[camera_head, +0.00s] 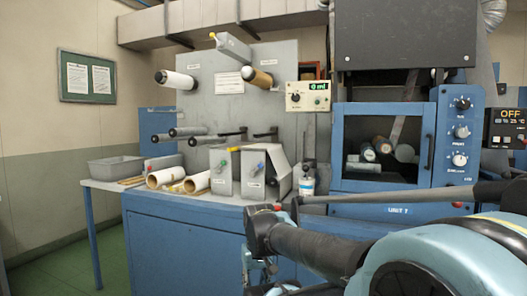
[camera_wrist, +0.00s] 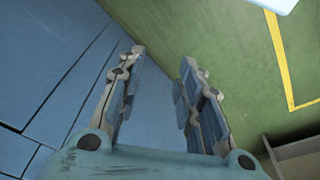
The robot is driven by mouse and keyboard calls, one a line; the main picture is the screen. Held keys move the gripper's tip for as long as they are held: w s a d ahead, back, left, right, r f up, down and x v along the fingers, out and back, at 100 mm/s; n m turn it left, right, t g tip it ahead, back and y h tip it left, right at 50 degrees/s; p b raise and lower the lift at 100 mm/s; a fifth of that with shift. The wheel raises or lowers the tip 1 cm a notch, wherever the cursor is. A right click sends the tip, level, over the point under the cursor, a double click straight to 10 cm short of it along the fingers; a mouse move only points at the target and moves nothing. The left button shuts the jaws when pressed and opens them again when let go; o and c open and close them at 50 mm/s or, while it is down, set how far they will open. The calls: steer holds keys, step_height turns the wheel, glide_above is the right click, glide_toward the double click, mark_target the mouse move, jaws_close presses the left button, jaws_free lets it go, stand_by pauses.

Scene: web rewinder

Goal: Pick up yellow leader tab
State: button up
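A small yellow piece (camera_head: 212,36) shows at the left end of a grey block high on the grey back panel. Another small yellow piece (camera_head: 234,149) shows at the top of the grey boxes on the bench. I cannot tell which of them is the leader tab. My gripper (camera_wrist: 160,65) is open and empty in the wrist view, its two fingers apart, beside the blue cabinet front and above the green floor. In the head view it shows small below my arm, low in front of the bench and well away from both yellow pieces. No tab shows in the wrist view.
The blue bench (camera_head: 185,232) carries cardboard cores (camera_head: 166,177), a grey tray (camera_head: 115,167) and a bottle (camera_head: 306,187). White (camera_head: 175,79) and tan (camera_head: 257,78) rolls stick out from the panel. A blue machine (camera_head: 383,143) stands right. Floor at left is clear.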

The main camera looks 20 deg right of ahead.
steer(key=shift+d, duration=0.3)
